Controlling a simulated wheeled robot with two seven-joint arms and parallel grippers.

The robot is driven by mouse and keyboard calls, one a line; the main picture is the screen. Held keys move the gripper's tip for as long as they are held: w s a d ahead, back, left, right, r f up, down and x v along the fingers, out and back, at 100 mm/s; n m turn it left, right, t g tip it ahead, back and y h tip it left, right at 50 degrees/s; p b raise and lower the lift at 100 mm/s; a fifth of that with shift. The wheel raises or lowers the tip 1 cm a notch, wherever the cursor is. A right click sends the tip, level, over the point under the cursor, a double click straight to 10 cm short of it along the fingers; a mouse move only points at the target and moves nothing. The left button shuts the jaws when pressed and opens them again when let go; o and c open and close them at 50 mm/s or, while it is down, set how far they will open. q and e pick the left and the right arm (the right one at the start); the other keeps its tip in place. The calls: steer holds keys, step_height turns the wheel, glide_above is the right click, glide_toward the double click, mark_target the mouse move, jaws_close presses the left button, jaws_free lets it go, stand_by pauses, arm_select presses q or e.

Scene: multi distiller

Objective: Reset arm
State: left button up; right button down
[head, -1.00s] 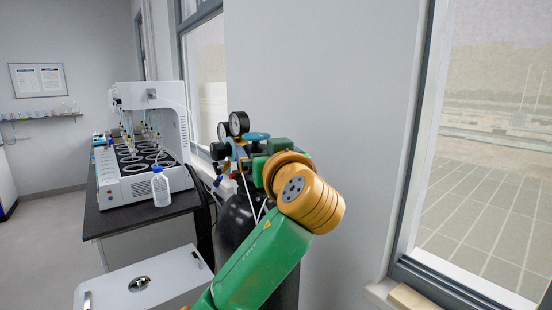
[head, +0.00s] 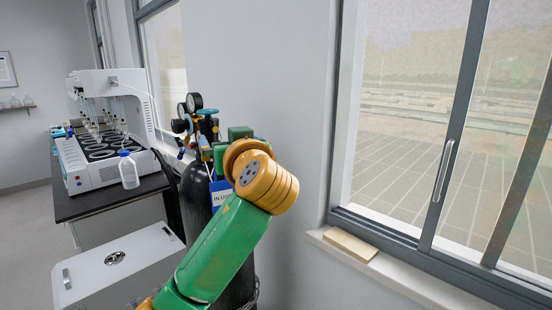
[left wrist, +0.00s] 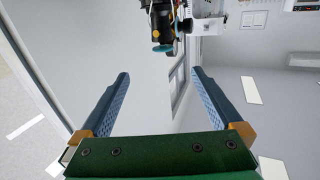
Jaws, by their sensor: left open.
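My left gripper (left wrist: 160,73) shows in the left wrist view with its two blue fingers spread wide and nothing between them. In the head view my green left arm rises from the bottom, and its orange joint covers part of the gas cylinder. The gripper's fingers are hidden there. My right gripper is in neither view.
A black gas cylinder (head: 196,195) with gauges stands behind my arm, against the wall. The white distiller (head: 100,172) and a blue-capped bottle (head: 128,170) stand on a black bench (head: 85,205) at left. A white cabinet (head: 120,278) is lower left. A window (head: 400,130) is at right.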

arm_select(q)
steer(key=w+a+f+m+g+h, duration=0.1)
steer(key=w+f+m+g+h, duration=0.15)
steer(key=f, duration=0.95)
steer(key=w+a+f+m+g+h, duration=0.15)
steer(key=w+f, duration=0.25)
steer(key=f, duration=0.7)
steer(key=s+f+m+g+h, duration=0.15)
steer(key=s+f, duration=0.25)
steer(key=f, duration=0.9)
steer(key=s+f+m+g, duration=0.1)
steer(key=s+f+g, duration=0.25)
steer(key=f, duration=0.95)
steer(key=s+a+f+g, duration=0.3)
steer(key=s+f, duration=1.6)
steer(key=s+a+f+g, duration=0.1)
steer(key=s+f, duration=0.1)
steer(key=s, duration=0.7)
steer(key=s+a+f+g, duration=0.1)
steer(key=s+a+f, duration=0.1)
steer(key=s, duration=0.7)
steer(key=s+a+f+g+h, duration=0.1)
steer(key=s+a+f, duration=0.1)
steer(key=s, duration=0.7)
steer(key=shift+f+g, duration=0.3)
steer(key=shift+f, duration=0.5)
